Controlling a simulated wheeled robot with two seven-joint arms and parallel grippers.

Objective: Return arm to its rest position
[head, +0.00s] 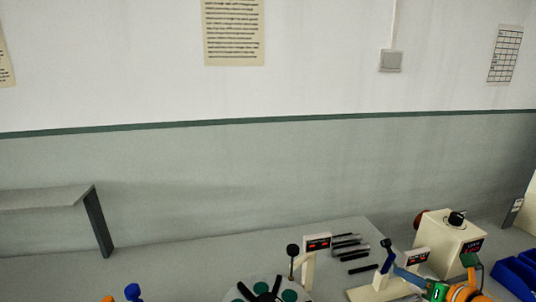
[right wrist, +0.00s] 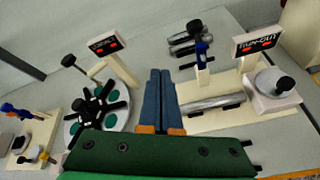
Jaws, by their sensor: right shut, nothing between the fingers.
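My right gripper (head: 398,270) is low at the right of the head view, over the table among the bench devices. Its two blue fingers (right wrist: 161,72) point ahead in the right wrist view, pressed together and empty. Behind them is the gripper's dark green body with orange parts. In that view the fingers appear between a round disc with green spots (right wrist: 92,112) and a cream fixture holding a metal cylinder (right wrist: 212,103). I cannot tell the gap to the fixture. My left gripper is not in view.
A cream box with a black knob (head: 452,240) stands at the right, near blue bins (head: 515,277). Several dark rods (head: 350,247) lie at the table's back. A grey shelf (head: 45,198) stands at left. A small board with knobs (right wrist: 32,142) is left of the disc.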

